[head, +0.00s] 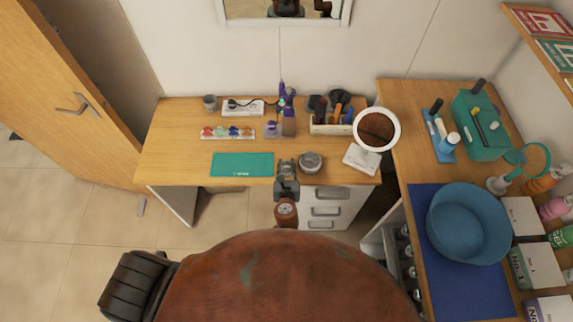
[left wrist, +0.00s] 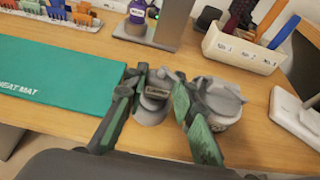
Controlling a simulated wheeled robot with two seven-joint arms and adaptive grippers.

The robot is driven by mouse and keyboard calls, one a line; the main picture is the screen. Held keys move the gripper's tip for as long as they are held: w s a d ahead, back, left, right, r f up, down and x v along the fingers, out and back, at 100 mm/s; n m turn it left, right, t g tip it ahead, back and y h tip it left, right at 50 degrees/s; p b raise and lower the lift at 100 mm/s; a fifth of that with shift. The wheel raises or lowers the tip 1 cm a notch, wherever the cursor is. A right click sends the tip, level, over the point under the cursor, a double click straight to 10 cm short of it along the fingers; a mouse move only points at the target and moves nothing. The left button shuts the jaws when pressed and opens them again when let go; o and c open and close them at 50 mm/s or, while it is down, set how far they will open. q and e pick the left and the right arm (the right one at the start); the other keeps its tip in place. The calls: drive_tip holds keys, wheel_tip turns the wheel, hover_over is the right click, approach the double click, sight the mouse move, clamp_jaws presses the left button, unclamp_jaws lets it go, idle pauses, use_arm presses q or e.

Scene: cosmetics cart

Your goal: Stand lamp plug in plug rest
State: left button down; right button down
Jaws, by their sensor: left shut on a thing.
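My left gripper (head: 287,178) is at the front edge of the wooden table, just left of a round grey jar (head: 311,162). In the left wrist view, the left gripper (left wrist: 158,82) is shut on a small grey piece with a dark label (left wrist: 156,94), which looks like the lamp plug. A grey rounded base (left wrist: 150,114), possibly the plug rest, shows directly below it between the fingers. I cannot tell whether the plug touches or sits in it. The fingers hide part of both. My right gripper is not in view.
A green mat (head: 242,165) lies left of the gripper. A white organizer (head: 330,126) and round mirror (head: 376,129) stand behind and right. A purple bottle (left wrist: 137,15) and white power strip (head: 243,108) are farther back. A blue basin (head: 467,224) stands on the right-hand counter.

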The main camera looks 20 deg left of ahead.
use_arm(q)
drive_tip(key=shift+f+b, duration=0.3)
drive_tip(key=shift+f, duration=0.25)
drive_tip(key=c, duration=1.5)
unclamp_jaws()
drive_tip(key=shift+c, duration=0.2)
drive_tip(key=shift+s, duration=0.1)
drive_tip(key=v, duration=1.1)
drive_tip(key=shift+s, duration=0.35)
drive_tip(key=shift+d+r, duration=0.15)
